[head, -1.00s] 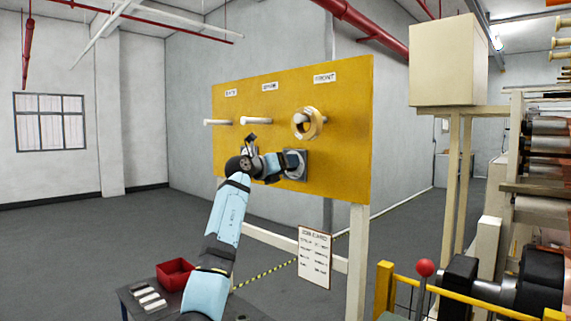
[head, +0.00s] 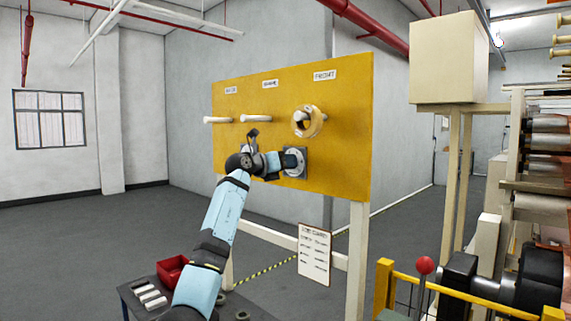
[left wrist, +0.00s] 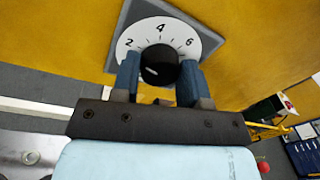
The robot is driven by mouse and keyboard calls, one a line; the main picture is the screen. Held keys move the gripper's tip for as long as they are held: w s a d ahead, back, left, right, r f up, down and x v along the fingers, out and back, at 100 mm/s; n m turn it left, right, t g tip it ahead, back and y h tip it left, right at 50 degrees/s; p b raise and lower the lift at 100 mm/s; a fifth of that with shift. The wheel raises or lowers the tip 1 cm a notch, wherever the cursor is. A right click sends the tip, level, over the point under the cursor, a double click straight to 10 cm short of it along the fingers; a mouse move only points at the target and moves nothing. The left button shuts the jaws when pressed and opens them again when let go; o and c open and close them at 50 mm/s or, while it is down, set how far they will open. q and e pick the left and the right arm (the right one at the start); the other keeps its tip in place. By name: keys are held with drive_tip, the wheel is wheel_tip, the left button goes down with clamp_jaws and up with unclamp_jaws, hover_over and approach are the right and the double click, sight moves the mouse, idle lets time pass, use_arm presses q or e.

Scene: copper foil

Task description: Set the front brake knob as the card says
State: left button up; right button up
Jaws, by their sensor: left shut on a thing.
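The front brake knob is a black knob (left wrist: 160,65) on a white numbered dial (left wrist: 190,40), on a grey square plate. In the left wrist view 2, 4 and 6 are readable; a short white mark shows on the knob, its exact setting unclear. My left gripper (left wrist: 161,78) has one finger on each side of the knob and is shut on it. In the head view the left gripper (head: 288,161) reaches the dial plate (head: 301,170) under the FRONT label (head: 325,75). The job card (head: 314,254) hangs below the panel; its text is too small to read.
A red bin (head: 172,270) stands on a low table at lower left. A red-knobbed lever (head: 425,265) and yellow rail stand at lower right.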

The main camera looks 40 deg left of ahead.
use_arm(q)
drive_tip(key=shift+d+m+g+y+p, duration=0.15)
drive_tip(key=shift+m+y, duration=0.1)
drive_tip(key=shift+m, duration=3.25)
drive_tip(key=shift+d+m+g+y+p, duration=0.15)
drive_tip(key=shift+m+y, duration=0.1)
drive_tip(key=shift+m, duration=3.25)
drive_tip(key=shift+a, duration=0.1)
drive_tip(key=o, duration=0.9)
